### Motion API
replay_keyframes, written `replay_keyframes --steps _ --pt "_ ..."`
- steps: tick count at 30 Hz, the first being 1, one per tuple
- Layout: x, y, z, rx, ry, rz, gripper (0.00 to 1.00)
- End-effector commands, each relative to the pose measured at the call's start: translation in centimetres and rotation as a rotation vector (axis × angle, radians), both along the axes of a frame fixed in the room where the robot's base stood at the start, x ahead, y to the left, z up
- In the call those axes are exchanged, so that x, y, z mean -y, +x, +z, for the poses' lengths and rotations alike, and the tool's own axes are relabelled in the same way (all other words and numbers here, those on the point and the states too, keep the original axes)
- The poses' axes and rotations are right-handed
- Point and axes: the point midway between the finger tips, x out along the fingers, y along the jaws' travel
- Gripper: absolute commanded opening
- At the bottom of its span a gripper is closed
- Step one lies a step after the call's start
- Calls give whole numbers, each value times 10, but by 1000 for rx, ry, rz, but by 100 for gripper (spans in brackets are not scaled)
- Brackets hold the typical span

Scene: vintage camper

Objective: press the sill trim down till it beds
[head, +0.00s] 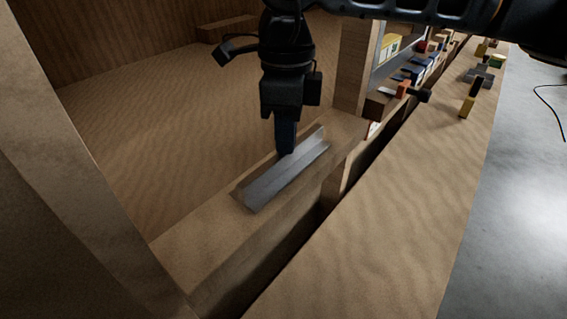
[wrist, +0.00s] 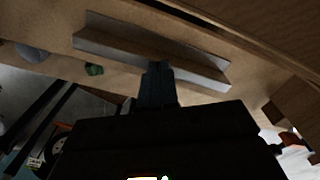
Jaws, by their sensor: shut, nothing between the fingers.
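The sill trim (head: 287,174) is a grey metal angle strip lying lengthwise on the wooden sill (head: 207,223). Its upright flange stands along the far-left side. In the wrist view the trim (wrist: 115,43) runs across the top, just beyond my fingertips. My gripper (head: 286,150) points down with its fingers shut and empty, its tips at the middle of the trim, by the upright flange. In the wrist view the tips of my gripper (wrist: 157,66) overlap the trim's near edge. I cannot tell whether they touch it. The underside of the trim is hidden.
A wooden post (head: 355,65) rises from the sill beyond the trim. A dark gap separates the sill from a long wooden counter (head: 385,210) at right. Small tools and blocks (head: 467,106) lie at its far end. A wooden upright (head: 85,150) stands at near left.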

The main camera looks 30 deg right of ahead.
Motion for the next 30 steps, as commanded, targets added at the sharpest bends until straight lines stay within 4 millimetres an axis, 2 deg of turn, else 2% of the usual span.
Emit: replay_keyframes --steps 14,30 --pt "0 -1 -1 -4 0 0 0" --pt "0 0 39 -2 -1 0 0"
